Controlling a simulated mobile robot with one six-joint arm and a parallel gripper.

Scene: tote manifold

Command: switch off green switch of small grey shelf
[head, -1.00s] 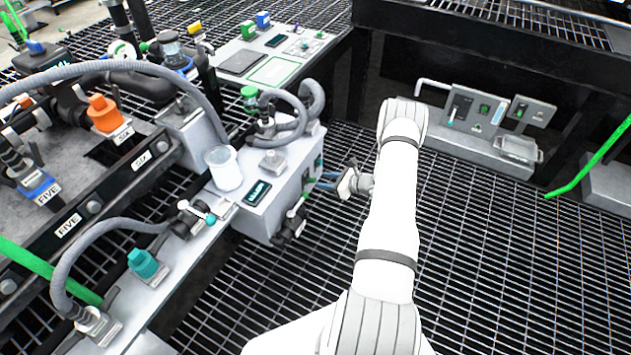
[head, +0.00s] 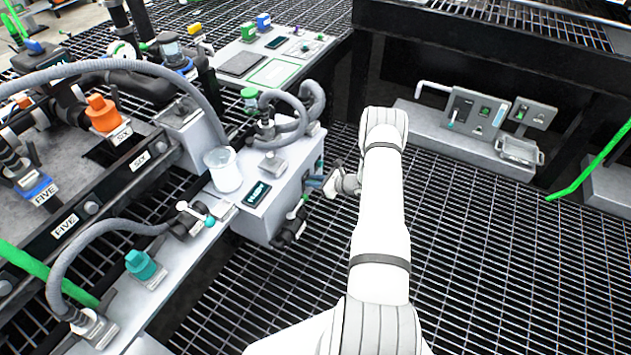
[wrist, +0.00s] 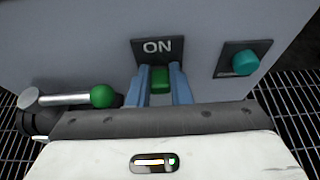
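The small grey shelf (head: 262,222) stands left of my arm in the head view, and its grey side face fills the back of the wrist view (wrist: 75,55). The green switch (wrist: 160,80) sits on a dark plate under an "ON" label (wrist: 157,47). My gripper (wrist: 160,92) is open, with one blue finger on each side of the green switch. I cannot tell whether the fingers touch it. In the head view my gripper (head: 315,182) is at the shelf's right side face, and the switch is too small to make out there.
A teal button (wrist: 245,63) is on the same face, right of the switch. A lever with a green ball (wrist: 102,96) sticks out left of my gripper. A white cup (head: 224,170) stands on the shelf's left. Open floor grating lies to the right.

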